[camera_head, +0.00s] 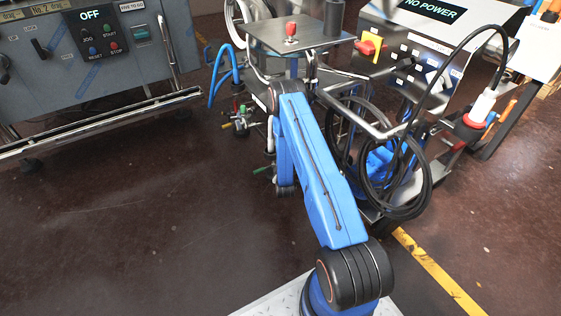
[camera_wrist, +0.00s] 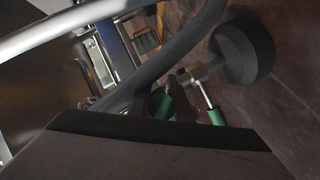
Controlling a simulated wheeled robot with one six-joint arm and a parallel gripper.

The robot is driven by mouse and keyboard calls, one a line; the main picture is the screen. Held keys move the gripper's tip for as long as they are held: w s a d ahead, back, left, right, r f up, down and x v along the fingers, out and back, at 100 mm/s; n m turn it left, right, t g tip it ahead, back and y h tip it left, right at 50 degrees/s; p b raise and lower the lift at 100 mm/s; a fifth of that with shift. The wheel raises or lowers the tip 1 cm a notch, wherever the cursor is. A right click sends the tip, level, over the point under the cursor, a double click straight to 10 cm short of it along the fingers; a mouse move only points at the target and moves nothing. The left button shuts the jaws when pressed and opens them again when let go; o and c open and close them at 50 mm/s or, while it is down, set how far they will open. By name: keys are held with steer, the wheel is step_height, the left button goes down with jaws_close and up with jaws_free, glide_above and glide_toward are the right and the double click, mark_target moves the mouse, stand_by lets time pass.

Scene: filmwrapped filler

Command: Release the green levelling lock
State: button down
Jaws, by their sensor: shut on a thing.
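A green-gripped lever, apparently the green levelling lock (camera_wrist: 215,116), shows in the wrist view beside a dark round wheel or foot (camera_wrist: 243,50), on a pale metal rod. Another green part (camera_wrist: 160,103) shows just past the dark edge of my gripper (camera_wrist: 160,125), which fills the bottom of that view. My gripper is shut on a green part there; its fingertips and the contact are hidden. In the head view, a green handle (camera_head: 262,170) sticks out low on the cart, left of my blue arm. My arm hides the gripper in that view.
A steel cart (camera_head: 305,38) with a red knob stands ahead. Black hose coils (camera_head: 410,200) hang close to the right of my arm. A "NO POWER" machine (camera_head: 425,45) stands right, an "OFF" panel machine (camera_head: 95,45) left. The left floor (camera_head: 130,220) is clear.

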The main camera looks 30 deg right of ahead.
steer(key=a+m+g+h, duration=0.1)
steer(key=h, duration=0.1)
steer(key=a+m+g+h, duration=0.1)
steer(key=m+h, duration=0.1)
steer(key=shift+m+g, duration=0.3)
steer(key=shift+w+a+m+g+h, duration=0.45)
steer(key=shift+m+g+h, duration=0.5)
steer(key=shift+m+g, duration=0.75)
steer(key=shift+w+a+m+g+h, duration=0.2)
steer(key=shift+a+m+g+h, duration=0.55)
steer(key=shift+m+g, duration=0.95)
steer(key=shift+w+a+m+g+h, duration=0.35)
steer(key=shift+m+g+h, duration=0.85)
steer(key=shift+g, duration=0.9)
steer(key=c, duration=1.6)
jaws_free()
steer(key=shift+c, duration=0.2)
steer(key=shift+a, duration=0.1)
